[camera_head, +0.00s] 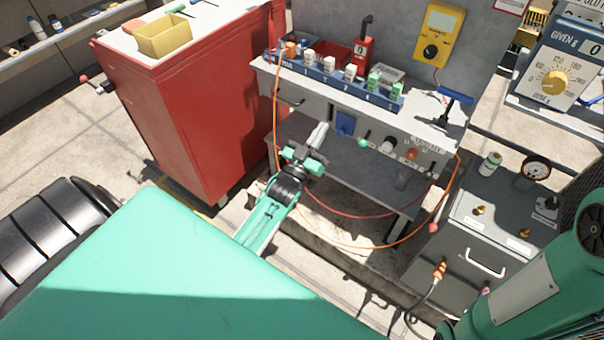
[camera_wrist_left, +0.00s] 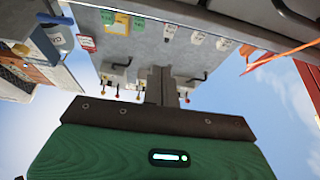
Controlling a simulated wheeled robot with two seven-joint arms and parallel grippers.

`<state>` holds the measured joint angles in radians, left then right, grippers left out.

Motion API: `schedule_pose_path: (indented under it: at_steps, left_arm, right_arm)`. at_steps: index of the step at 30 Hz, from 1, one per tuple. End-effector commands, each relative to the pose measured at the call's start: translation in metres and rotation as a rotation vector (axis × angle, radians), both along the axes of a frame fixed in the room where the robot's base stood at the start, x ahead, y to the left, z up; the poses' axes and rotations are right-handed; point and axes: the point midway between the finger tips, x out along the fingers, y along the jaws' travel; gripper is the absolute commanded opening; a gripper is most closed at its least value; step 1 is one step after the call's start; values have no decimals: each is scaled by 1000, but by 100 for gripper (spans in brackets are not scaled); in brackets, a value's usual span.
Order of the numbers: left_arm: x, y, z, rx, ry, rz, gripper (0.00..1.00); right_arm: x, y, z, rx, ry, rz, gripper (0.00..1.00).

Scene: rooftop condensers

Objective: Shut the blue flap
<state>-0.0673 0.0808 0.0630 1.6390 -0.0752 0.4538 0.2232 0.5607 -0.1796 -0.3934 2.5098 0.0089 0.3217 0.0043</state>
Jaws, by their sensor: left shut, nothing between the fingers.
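The blue flap (camera_head: 345,124) is a small blue square on the pale front panel of the workbench, left of the knobs. I cannot tell how far it stands open. My left gripper (camera_head: 319,134) is shut and empty, just left of the flap, with its fingers pointing up toward the panel. A small gap seems to lie between them, but contact is hard to judge. In the left wrist view the closed fingers (camera_wrist_left: 161,86) show in the middle, and I cannot make out the flap there. My right gripper is out of view.
Orange cable (camera_head: 374,246) loops below the panel. A red cabinet (camera_head: 205,110) stands left, and a grey unit with a gauge (camera_head: 490,235) stands right.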

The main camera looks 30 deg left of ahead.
Motion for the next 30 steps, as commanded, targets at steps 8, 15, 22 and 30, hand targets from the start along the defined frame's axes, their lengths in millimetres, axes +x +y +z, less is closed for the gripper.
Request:
schedule_pose_path:
  at_steps: [8,15,22,30]
  left_arm:
    - [-36,-1,-31,1,47,1,0]
    - [-36,-7,-80,2,192,1,0]
    - [-43,-12,-125,9,326,0,0]
    - [-58,-19,-177,18,481,-4,0]
  right_arm:
    - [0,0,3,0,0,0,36]
    - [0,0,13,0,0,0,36]
    - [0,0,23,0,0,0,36]
    - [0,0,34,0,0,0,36]
